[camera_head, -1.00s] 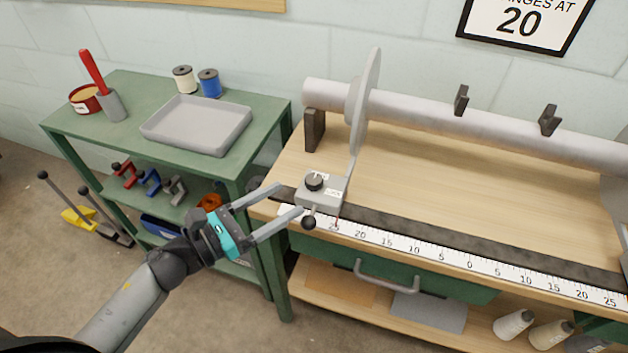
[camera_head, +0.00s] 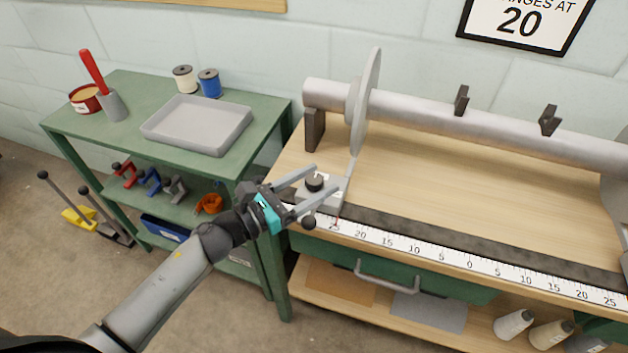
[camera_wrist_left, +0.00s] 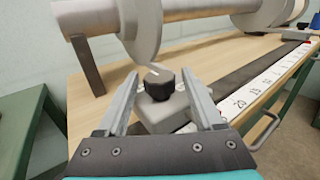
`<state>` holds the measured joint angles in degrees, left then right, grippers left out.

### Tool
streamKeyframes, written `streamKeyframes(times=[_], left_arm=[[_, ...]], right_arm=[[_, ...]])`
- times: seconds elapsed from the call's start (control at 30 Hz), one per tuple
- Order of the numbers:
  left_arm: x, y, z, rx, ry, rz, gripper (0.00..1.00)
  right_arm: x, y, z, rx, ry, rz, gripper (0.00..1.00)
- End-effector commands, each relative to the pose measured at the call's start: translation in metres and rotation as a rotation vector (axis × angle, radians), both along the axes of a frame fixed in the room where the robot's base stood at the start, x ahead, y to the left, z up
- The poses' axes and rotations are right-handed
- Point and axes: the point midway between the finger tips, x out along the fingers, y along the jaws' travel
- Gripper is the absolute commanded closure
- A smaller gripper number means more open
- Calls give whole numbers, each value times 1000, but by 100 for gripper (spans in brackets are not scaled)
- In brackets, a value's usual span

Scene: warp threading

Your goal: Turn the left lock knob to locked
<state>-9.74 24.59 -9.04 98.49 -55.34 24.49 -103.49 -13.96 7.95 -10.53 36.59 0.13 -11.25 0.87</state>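The left lock knob (camera_head: 314,182) is a black knob on top of a grey block (camera_head: 334,197) at the left end of the ruler rail. It also shows in the left wrist view (camera_wrist_left: 159,84), with a pale mark pointing toward the upper left. My left gripper (camera_head: 322,181) is open, its two fingers on either side of the knob and block. In the left wrist view, gaps show between the knob and both fingers. A small black ball handle (camera_head: 308,222) is at the block's front, beside the near finger. My right gripper is not in view.
A thin grey disc (camera_head: 366,100) on a long roller (camera_head: 420,112) rises behind the block. A white ruler (camera_head: 440,253) runs along the bench's front edge. A green side table (camera_head: 140,85) at left holds a grey tray (camera_head: 198,124) and spools. The bench top is mostly clear.

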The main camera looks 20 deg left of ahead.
Motion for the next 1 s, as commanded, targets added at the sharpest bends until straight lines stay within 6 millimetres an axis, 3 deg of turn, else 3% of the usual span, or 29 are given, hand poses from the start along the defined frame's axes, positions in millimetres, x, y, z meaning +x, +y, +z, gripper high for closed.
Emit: streamKeyframes(times=[0.07,0.57,1.0], left_arm=[[0,0,0,0,0,0,42],[0,0,0,0,0,0,98],[0,1,-1,2,0,-18,100]], right_arm=[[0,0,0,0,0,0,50],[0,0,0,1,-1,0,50],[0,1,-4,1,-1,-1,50]])
